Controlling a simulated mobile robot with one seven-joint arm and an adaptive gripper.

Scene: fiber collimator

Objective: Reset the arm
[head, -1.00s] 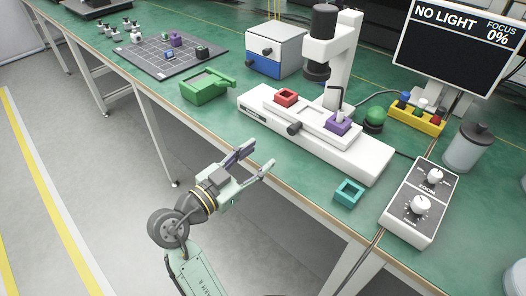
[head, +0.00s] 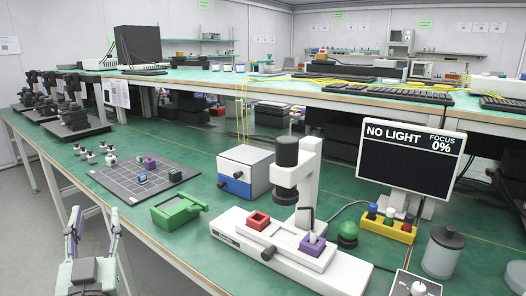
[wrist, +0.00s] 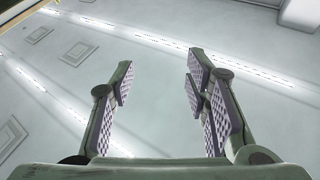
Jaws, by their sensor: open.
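My gripper (head: 93,232) is at the lower left of the head view, in front of the bench's front edge, with its fingers pointing up. In the wrist view the two fingers (wrist: 158,90) stand wide apart with nothing between them. Behind them that view shows only a pale surface with bright light strips, seemingly the ceiling. My gripper touches nothing that I can see.
The green bench (head: 180,243) holds a white microscope (head: 310,180) with red (head: 258,221) and purple (head: 312,244) blocks, a green holder (head: 177,212), a blue-white box (head: 245,172), a dark grid mat (head: 115,177) and a monitor (head: 410,160) reading NO LIGHT, FOCUS 0%.

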